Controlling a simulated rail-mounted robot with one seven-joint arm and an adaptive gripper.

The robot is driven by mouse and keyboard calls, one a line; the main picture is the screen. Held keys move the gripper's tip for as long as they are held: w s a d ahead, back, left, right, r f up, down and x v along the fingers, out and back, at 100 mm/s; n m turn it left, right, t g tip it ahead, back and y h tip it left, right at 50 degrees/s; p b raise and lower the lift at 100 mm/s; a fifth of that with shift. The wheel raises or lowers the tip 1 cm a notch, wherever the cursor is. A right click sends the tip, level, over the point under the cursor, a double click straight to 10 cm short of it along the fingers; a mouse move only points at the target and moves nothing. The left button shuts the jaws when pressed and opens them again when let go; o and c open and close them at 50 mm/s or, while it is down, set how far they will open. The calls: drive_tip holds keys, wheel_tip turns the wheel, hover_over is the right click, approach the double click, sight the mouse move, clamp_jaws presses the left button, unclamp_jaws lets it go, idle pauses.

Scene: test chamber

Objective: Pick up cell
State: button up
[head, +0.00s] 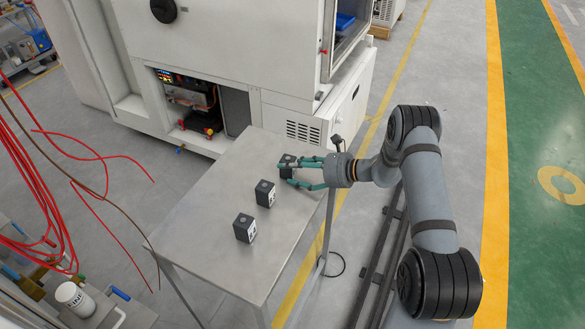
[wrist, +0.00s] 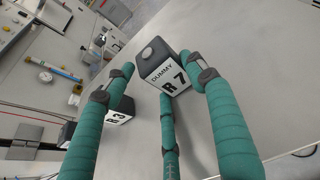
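Three dark box-shaped cells with white label faces stand in a row on the grey metal table (head: 215,185). The far cell (head: 287,161) is between the green fingers of my gripper (head: 286,173). In the wrist view this cell (wrist: 163,65) reads "DUMMY" and "R 7" and has a round grey knob on top. My gripper's fingers are spread around it, and a gap shows between the left fingertip and the cell. The right finger overlaps its edge; contact there cannot be told. The middle cell (head: 265,193) and near cell (head: 245,228) stand apart from my gripper.
A cell marked "R 3" (wrist: 117,117) shows behind the left finger. A white machine (head: 235,60) stands beyond the table's far edge. Red cables (head: 35,190) hang at the left. The table's left part is bare.

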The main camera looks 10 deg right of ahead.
drive_tip(key=shift+s, duration=0.1)
drive_tip(key=shift+c, duration=0.6)
drive_tip(key=shift+s+f, duration=0.1)
drive_tip(key=c, duration=0.7)
drive_tip(key=shift+c, duration=0.6)
